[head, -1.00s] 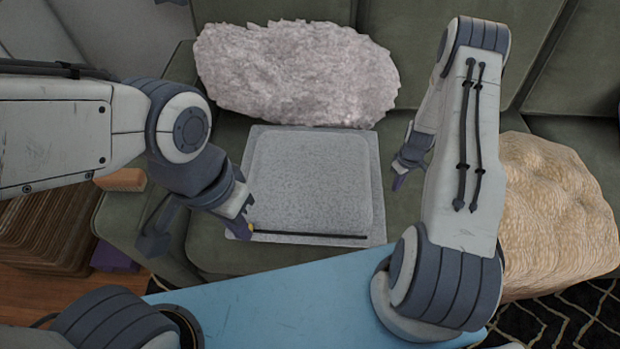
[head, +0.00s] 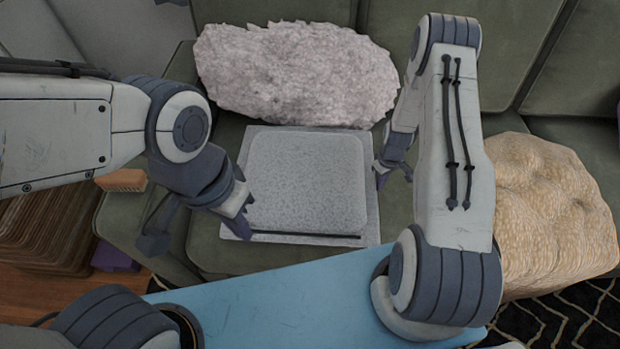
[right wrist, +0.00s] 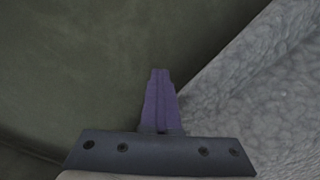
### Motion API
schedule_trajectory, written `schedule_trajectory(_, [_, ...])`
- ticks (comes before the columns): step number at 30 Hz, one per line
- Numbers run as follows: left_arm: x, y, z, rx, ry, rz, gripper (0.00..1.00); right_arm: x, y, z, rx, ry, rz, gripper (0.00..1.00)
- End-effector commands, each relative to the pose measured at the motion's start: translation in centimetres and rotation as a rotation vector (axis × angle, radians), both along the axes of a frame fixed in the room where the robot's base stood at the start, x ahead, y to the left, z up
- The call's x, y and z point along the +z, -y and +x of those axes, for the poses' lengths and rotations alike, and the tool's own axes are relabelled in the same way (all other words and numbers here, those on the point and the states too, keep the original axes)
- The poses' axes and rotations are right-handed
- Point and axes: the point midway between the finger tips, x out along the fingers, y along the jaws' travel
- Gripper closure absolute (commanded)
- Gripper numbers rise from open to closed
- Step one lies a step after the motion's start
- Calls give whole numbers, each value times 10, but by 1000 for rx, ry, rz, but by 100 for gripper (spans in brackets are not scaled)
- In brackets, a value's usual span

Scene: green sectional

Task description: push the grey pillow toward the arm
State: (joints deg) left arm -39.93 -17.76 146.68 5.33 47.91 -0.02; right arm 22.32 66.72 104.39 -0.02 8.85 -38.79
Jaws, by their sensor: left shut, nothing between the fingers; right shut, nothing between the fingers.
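The grey pillow (head: 305,185), square with a black line along its near edge, lies flat on the green sofa seat. My right gripper (head: 381,182) is shut and low at the pillow's right edge. In the right wrist view its purple fingers (right wrist: 160,100) are shut and empty close beside the pillow's side (right wrist: 265,105); whether they touch is hard to tell. My left gripper (head: 243,228) is shut and empty at the pillow's near left corner. The green sofa arm (head: 122,215) is at the left, partly hidden by my left arm.
A fluffy pale pillow (head: 295,75) leans on the backrest just behind the grey pillow. A cream textured pouf (head: 555,205) is at the right. Bare seat (head: 215,245) shows between the grey pillow and the sofa arm. An orange block (head: 122,180) lies at the left.

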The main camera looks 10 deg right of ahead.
Motion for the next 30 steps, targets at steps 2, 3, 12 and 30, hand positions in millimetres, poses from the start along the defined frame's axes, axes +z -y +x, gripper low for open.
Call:
schedule_trajectory(2, [1,0,0,0,0,0,100,0,-6,1,3,-1,1,100])
schedule_trajectory(3, [1,0,0,0,0,0,100,0,-9,2,3,-1,1,100])
schedule_trajectory(12, [2,0,0,0,0,0,100,0,-29,7,3,-1,1,100])
schedule_trajectory(30, [3,0,0,0,0,0,100,0,-70,19,3,0,1,100])
